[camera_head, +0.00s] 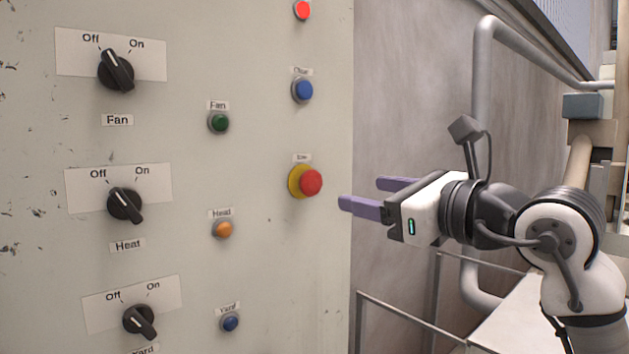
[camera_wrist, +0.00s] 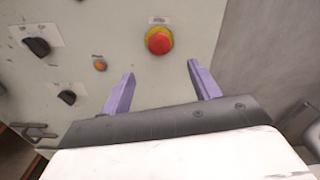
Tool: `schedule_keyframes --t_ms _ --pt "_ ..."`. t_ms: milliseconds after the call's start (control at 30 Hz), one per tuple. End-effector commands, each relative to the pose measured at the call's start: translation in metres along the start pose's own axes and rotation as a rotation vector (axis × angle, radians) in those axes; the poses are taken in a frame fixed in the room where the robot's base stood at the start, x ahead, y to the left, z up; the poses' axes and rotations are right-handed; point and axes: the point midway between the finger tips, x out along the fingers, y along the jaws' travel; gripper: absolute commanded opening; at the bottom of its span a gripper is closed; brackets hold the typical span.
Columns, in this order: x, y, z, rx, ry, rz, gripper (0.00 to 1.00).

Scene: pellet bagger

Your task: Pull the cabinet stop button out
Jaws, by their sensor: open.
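The cabinet stop button (camera_head: 310,182) is a red mushroom head on a yellow collar, on the right side of the pale cabinet panel, under a small label. In the wrist view the red button (camera_wrist: 159,41) is up ahead of the fingers, between their directions. My gripper (camera_head: 364,195) has two purple fingers, open and empty, to the right of the button and apart from it. The fingers (camera_wrist: 157,82) point toward the panel in the wrist view, with nothing between them. I cannot tell whether the button is pressed in.
The cabinet panel (camera_head: 180,260) carries black Fan (camera_head: 116,70), Heat (camera_head: 124,204) and Yard (camera_head: 139,321) knobs. A blue button (camera_head: 302,90) and a red one (camera_head: 302,11) sit above the stop button. Grey pipe (camera_head: 482,80) and railing (camera_head: 400,312) stand at the right.

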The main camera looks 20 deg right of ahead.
Motion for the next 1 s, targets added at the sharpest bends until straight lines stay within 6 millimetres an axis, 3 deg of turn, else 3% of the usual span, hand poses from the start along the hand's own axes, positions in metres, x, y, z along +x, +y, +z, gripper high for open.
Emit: schedule_keyframes --t_ms 300,500,700,1000 --pt "0.069 0.001 0.004 0.003 -0.002 0.007 0.62" --pt "0.102 0.001 0.004 0.001 -0.003 0.006 0.62" --pt "0.118 0.002 0.002 0.001 -0.003 0.005 0.62" --pt "0.120 0.002 0.001 0.001 -0.003 0.004 0.62"
